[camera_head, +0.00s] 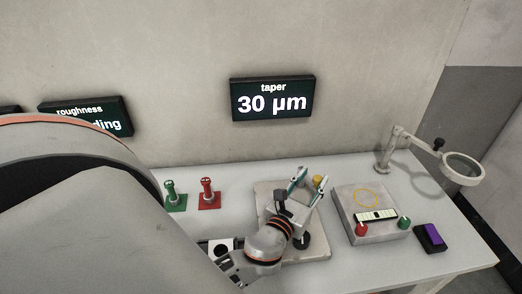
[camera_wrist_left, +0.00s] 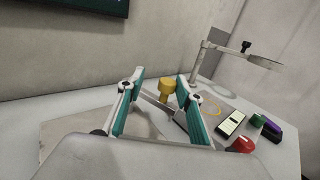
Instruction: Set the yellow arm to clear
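The yellow arm shows as a yellow knob (camera_head: 318,182) on the far right part of a pale plate (camera_head: 264,198). In the left wrist view the yellow knob (camera_wrist_left: 168,88) stands just beyond and between the fingertips, with a grey bar close by. Which setting it is in cannot be read, since my gripper hides much of the plate. My left gripper (camera_head: 311,185) is over the plate with its fingers spread. The left wrist view shows the same gripper (camera_wrist_left: 160,80) open, with nothing clearly held. My right gripper is out of view.
A grey box (camera_head: 378,233) with red and green knobs stands to the right, beside a purple-topped block (camera_head: 432,236) and a magnifier (camera_head: 464,168) on a stand. Green (camera_head: 174,197) and red (camera_head: 208,194) pegs stand left. A wall display (camera_head: 272,98) reads "taper 30 µm".

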